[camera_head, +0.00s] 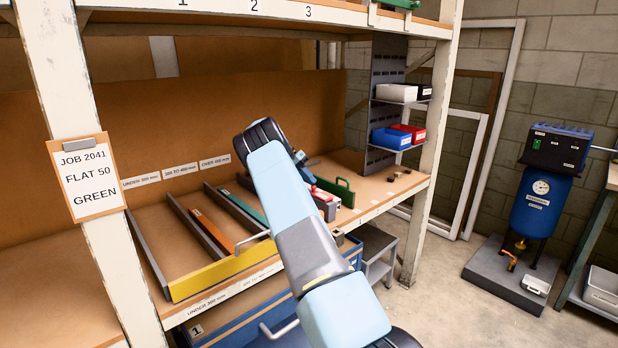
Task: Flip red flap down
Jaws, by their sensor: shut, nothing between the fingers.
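A small red part (322,194) shows just right of my arm on the shelf, beside grey and white pieces. It is largely hidden, and I cannot tell whether it is the red flap or how it is tilted. A green flap-like panel with an arched handle (338,190) stands upright to its right. A yellow flap (225,271) stands along the front of the left rack bay. My arm crosses the middle of the view and covers part of the shelf. My gripper's fingers cannot be made out; they seem hidden behind the arm.
The wooden shelf (376,188) holds grey rails with an orange bar (212,230) and a teal bar (249,207). White posts (84,142) frame it. Red and blue bins (391,139) sit at the back right. A blue compressor (538,205) stands right, with open floor between.

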